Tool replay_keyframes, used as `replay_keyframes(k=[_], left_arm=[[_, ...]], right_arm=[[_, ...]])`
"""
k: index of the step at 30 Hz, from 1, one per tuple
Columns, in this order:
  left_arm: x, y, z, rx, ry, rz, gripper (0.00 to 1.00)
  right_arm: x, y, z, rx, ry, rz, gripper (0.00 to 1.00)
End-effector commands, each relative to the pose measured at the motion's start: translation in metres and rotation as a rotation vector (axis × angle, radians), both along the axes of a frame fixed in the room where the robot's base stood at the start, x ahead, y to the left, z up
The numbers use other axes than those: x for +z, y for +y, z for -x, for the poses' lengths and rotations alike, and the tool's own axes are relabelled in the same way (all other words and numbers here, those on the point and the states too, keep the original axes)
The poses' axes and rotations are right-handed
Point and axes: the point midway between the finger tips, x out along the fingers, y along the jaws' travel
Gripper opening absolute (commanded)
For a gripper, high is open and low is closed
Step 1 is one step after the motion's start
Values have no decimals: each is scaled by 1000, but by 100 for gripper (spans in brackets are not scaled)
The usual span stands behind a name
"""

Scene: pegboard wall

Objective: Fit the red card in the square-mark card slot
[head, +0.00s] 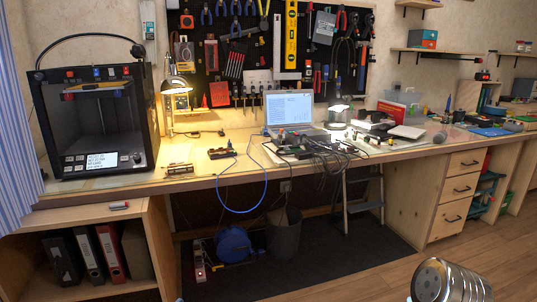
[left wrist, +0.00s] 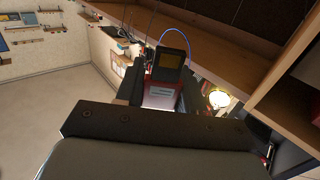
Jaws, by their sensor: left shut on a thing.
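In the left wrist view my left gripper (left wrist: 161,92) is shut on the red card (left wrist: 161,87), which shows red edges and a pale face between the dark fingers. A black piece with a dull yellow patch (left wrist: 170,66) stands just beyond the fingertips; I cannot tell whether it is part of the card. The left gripper and the card do not show in the head view. I cannot make out the square-mark card slot in either view. My right gripper is not in view.
The wooden workbench (head: 205,178) carries a black 3D printer (head: 103,125), a small device (head: 180,170), a black-and-red item (head: 221,153), a laptop (head: 290,110) and tangled cables. A blue cable (head: 241,211) hangs over the front edge. A pegboard of tools stands behind.

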Motion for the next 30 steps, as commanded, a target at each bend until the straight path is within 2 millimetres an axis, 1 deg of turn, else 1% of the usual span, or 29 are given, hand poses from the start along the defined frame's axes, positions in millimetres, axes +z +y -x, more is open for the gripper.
replay_keyframes(k=[1, 3, 7, 11, 30], left_arm=[[-6, -11, 13, -5, 4, 5, 9], [-10, -21, 27, -4, 3, 3, 9], [-14, -30, 42, 4, 1, 3, 9], [-15, -32, 45, 6, 0, 1, 9], [-14, -31, 44, 4, -3, -1, 9]], right_arm=[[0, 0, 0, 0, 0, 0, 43], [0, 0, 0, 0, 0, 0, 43], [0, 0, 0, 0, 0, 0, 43], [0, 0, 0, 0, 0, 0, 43], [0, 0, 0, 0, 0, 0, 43]])
